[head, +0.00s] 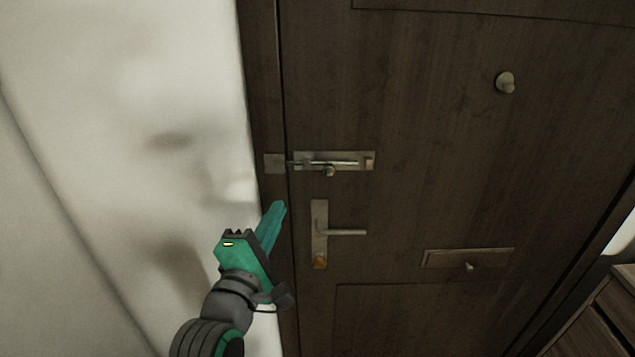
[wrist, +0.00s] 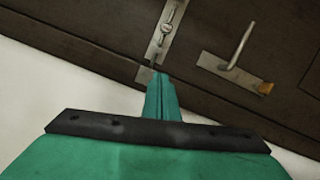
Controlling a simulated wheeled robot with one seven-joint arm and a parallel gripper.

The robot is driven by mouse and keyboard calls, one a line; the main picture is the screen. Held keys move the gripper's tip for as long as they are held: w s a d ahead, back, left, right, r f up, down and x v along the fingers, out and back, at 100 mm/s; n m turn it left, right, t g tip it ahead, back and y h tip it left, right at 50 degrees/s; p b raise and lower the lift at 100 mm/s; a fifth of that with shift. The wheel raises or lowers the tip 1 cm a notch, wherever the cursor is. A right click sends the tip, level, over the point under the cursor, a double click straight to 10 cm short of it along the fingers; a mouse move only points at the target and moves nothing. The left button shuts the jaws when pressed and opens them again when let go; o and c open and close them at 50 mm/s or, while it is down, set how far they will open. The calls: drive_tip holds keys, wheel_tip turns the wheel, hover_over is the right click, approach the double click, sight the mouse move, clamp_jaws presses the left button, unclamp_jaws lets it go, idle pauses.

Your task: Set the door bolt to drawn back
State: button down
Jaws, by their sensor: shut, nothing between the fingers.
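The door bolt (head: 334,161) is a metal slide bolt on a plate, mounted on the dark wooden door near its left edge. A small knob (head: 329,171) hangs under its rod. A separate keeper plate (head: 274,164) sits on the frame to its left. I cannot tell whether the rod's tip enters the keeper. In the wrist view the bolt (wrist: 167,30) shows at the top, just beyond my fingertips. My gripper (head: 279,207) is green, shut and empty. In the head view its tips lie below and left of the bolt, apart from the knob.
A lever handle (head: 345,232) on a plate is below the bolt and also shows in the wrist view (wrist: 241,45). A letter flap (head: 468,257) and a round knob (head: 505,83) are further right on the door. A pale wall (head: 130,100) is at left, wooden furniture (head: 600,318) at lower right.

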drive_tip(key=w+d+r, duration=0.1)
drive_tip(key=w+d, duration=0.5)
drive_tip(key=w, duration=0.3)
drive_tip(key=shift+w+d+r, duration=0.3)
idle(0.4)
